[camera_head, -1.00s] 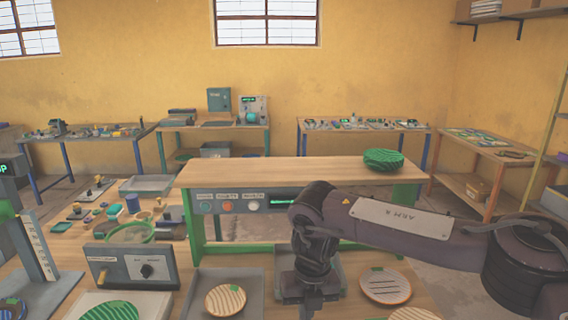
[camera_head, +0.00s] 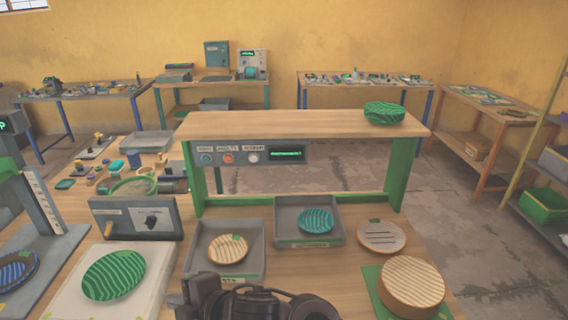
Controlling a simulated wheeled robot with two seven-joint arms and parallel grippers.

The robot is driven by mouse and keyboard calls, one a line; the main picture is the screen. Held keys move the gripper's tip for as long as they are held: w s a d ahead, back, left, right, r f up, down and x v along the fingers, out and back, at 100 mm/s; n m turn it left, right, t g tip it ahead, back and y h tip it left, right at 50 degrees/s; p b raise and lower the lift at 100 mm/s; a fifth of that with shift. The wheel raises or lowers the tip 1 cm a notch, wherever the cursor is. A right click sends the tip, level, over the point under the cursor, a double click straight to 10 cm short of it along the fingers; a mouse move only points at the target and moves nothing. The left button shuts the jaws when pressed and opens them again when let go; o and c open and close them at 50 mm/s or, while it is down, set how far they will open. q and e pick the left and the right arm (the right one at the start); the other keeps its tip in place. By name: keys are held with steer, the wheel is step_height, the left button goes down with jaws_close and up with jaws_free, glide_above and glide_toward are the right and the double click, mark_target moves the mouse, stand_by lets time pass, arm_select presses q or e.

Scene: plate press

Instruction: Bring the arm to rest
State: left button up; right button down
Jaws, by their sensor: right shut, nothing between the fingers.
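My right arm comes in from the bottom edge, with its dark gripper (camera_head: 204,292) low in the picture, just in front of the left grey tray (camera_head: 192,262). The gripper is shut and empty. Its fingertips are hard to make out, and the picture's edge cuts off the rest of the arm. My left arm does not show. The left tray holds a cream striped plate (camera_head: 228,249), and the tray to its right (camera_head: 283,212) holds a teal striped plate (camera_head: 316,221).
A green striped plate (camera_head: 114,275) lies on a white slab, beside a grey control box (camera_head: 134,219). A press-like stand (camera_head: 42,215) is at far left. A raised wooden shelf (camera_head: 290,126) carries green plates (camera_head: 384,112). Stacked cream plates (camera_head: 411,285) and a grey-striped plate (camera_head: 381,236) are at right.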

steer(key=w+d+f+m+t+h, duration=0.1)
steer(key=d+f+m+h, duration=0.2)
steer(key=d+m, duration=0.55)
steer(key=w+d+f+m+t+h, duration=0.1)
steer(key=d+f+m+t+h, duration=0.15)
steer(key=d+m, duration=0.6)
steer(key=s+d+f+m+g+h, duration=0.35)
steer(key=s+d, duration=0.25)
steer(key=d, duration=0.5)
steer(key=s+d+f+m+g+h, duration=0.25)
steer(key=s+d+f, duration=0.35)
steer(key=d, duration=0.5)
steer(key=s+f+g+b, duration=0.1)
steer(key=s+f+b, duration=0.15)
steer(key=f, duration=1.55)
steer(key=s+f+b, duration=0.1)
steer(key=f+b, duration=0.3)
steer(key=f, duration=1.3)
steer(key=s+d+f+g+b, duration=0.1)
steer(key=s+d+f+b, duration=0.2)
steer(key=s+f, duration=1.5)
step_height(320, 180, down, 3)
steer(key=shift+s, duration=0.4)
